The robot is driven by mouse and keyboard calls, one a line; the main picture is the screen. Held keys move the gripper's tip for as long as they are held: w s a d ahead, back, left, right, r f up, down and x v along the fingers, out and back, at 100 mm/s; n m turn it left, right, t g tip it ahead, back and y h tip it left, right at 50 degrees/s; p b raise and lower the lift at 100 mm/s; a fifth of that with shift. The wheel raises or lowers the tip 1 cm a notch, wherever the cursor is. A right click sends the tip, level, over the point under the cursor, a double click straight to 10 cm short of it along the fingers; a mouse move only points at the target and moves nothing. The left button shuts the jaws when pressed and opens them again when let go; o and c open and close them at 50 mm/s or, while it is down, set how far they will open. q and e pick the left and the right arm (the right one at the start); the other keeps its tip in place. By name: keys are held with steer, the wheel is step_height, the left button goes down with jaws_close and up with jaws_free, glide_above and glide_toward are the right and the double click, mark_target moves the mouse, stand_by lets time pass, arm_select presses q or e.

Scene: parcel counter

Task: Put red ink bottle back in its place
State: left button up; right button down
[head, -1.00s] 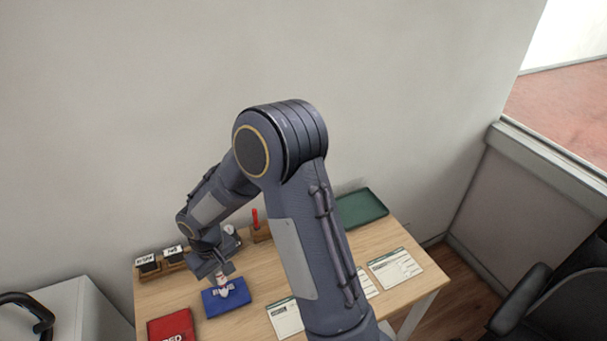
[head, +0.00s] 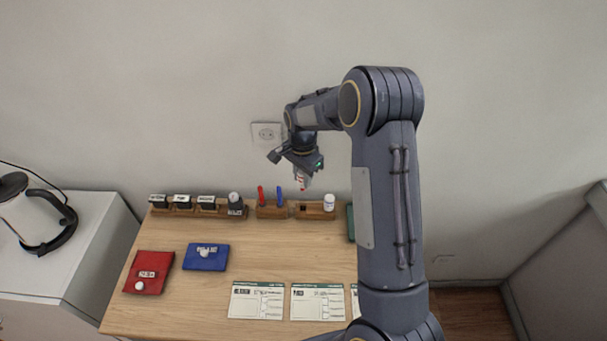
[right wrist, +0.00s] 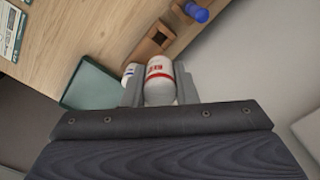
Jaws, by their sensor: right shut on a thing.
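My right gripper (head: 300,167) is shut on the red ink bottle (right wrist: 158,82), a white bottle with red print on its label. It holds the bottle in the air above the back of the table, near the wall. Below it stands a wooden holder (head: 316,214) with an empty square opening on its left side; the holder also shows in the right wrist view (right wrist: 152,44). A second white bottle (head: 329,202) stands in the right side of this holder; it is partly hidden behind the held bottle in the right wrist view (right wrist: 130,72). My left gripper is not in view.
Left of the holder, a wooden stand (head: 270,212) carries a red marker and a blue marker (head: 280,196). Several stamps stand in a rack (head: 180,208) further left. Red (head: 149,273) and blue (head: 206,257) pads and printed cards lie in front. A green tray (right wrist: 92,86) is partly hidden by my arm.

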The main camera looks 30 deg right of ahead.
steer(key=shift+d+f+b, duration=0.1)
steer(key=shift+f+b, duration=0.2)
steer(key=shift+f, duration=0.1)
steer(key=shift+f+b, duration=1.25)
steer(key=shift+f, duration=0.7)
steer(key=shift+f, duration=0.1)
steer(key=shift+f+b, duration=2.2)
steer(key=shift+f, duration=0.55)
